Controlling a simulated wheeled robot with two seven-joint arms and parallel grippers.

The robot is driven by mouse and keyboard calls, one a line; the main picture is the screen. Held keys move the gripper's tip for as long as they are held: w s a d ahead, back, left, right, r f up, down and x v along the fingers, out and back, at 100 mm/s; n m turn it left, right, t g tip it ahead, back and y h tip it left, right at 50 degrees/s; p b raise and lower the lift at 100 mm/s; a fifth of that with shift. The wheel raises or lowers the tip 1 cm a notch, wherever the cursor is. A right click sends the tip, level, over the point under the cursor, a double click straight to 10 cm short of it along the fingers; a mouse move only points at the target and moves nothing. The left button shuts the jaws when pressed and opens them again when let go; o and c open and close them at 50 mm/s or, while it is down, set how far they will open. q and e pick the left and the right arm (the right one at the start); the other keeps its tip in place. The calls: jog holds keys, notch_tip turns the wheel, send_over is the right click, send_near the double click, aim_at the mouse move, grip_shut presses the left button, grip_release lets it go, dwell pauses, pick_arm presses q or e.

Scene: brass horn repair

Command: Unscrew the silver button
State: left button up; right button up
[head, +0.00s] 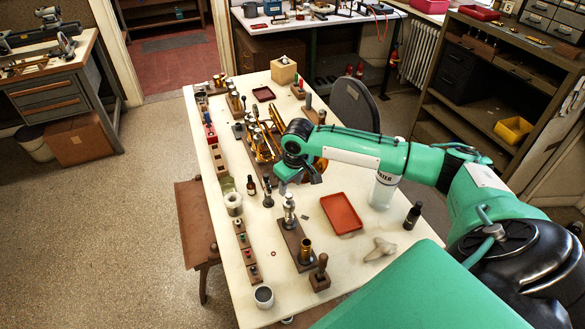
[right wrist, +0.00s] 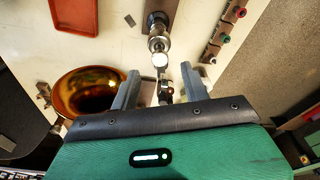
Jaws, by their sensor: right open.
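The silver button is a bright round disc (right wrist: 160,60) on top of an upright silver valve (right wrist: 158,30). In the head view the valve (head: 289,212) stands on a wooden block near the table's middle, with the button (head: 288,196) at its top. My right gripper (head: 299,184) is above and slightly behind the valve there. In the right wrist view my right gripper (right wrist: 160,88) has its two fingers apart, with the button just beyond their tips, in line with the gap and not clasped. A small dark and silver piece shows between the fingers. My left gripper is out of view.
A red tray (head: 341,213) lies right of the valve. A brass tube (head: 306,250) stands on the same block. A brass horn (head: 262,143) lies behind; its bell (right wrist: 95,90) is beside one finger. Small colored buttons on blocks (head: 240,235) line the left side.

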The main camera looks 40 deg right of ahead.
aim_at(289, 195)
notch_tip(289, 195, down, 2)
jog(key=shift+w+f, duration=0.1)
jog(key=shift+f, duration=0.4)
jog(key=shift+w+f+p, duration=0.1)
jog(key=shift+f+p, duration=0.2)
jog(key=shift+f, duration=0.05)
grip_shut()
jog(key=c, duration=0.9)
grip_release()
grip_shut()
jog(key=shift+r+n, duration=0.1)
jog(key=shift+n, duration=0.2)
jog(key=shift+n+p, duration=0.7)
jog(key=shift+n, duration=0.2)
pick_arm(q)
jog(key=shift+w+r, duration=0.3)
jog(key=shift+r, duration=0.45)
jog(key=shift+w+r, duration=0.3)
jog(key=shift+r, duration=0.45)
pick_arm(e)
jog(key=shift+n+y, duration=0.4)
jog(key=shift+n, duration=1)
pick_arm(q)
jog(key=shift+p, duration=0.3)
